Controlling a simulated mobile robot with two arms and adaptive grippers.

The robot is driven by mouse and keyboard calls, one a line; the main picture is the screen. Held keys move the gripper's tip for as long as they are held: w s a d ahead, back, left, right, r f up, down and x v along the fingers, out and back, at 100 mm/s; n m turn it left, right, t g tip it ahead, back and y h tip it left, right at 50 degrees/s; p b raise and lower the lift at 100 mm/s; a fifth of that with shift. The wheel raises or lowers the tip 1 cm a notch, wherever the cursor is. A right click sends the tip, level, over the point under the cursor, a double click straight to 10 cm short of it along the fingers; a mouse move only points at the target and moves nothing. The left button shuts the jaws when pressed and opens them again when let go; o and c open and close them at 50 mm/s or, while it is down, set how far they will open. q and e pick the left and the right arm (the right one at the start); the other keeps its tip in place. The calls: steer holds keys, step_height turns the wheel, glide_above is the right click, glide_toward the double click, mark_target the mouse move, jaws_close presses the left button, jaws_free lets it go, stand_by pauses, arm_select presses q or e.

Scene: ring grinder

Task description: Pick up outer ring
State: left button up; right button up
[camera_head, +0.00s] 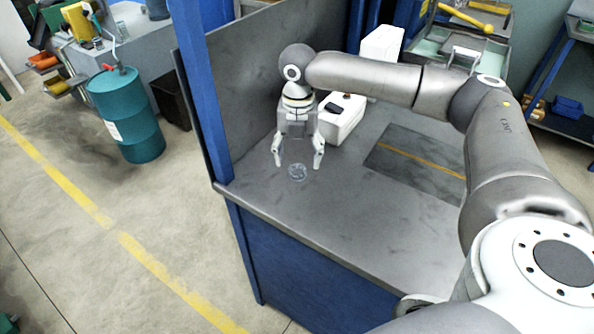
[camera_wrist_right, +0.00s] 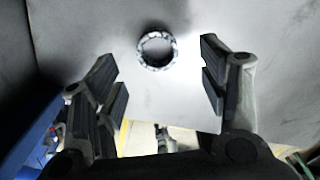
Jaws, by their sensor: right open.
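The outer ring (camera_head: 297,171) is a small metallic ring lying flat on the grey metal table (camera_head: 330,205) near its left front corner. My right gripper (camera_head: 298,162) is open and empty, pointing down just above the ring. In the right wrist view the ring (camera_wrist_right: 157,64) shows whole, with the table surface visible through its hole. The open fingers (camera_wrist_right: 160,85) stand to its left and right, clear of it. My left gripper is not in view.
A white machine (camera_head: 342,116) stands behind my right gripper. A dark rectangular area (camera_head: 415,162) with a yellow stripe is in the table's right part. A blue post (camera_head: 204,90) and grey panel border the left side.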

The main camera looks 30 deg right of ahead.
mark_target(297, 175)
step_height(297, 175, down, 5)
steer(key=shift+w+r, duration=0.1)
steer(key=shift+r, duration=0.1)
steer(key=shift+a, duration=0.1)
steer(key=c, duration=1)
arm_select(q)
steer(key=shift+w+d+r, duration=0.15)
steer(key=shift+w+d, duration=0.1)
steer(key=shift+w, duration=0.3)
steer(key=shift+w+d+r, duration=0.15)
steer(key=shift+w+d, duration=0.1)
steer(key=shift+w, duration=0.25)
arm_select(e)
steer(key=shift+c, duration=0.8)
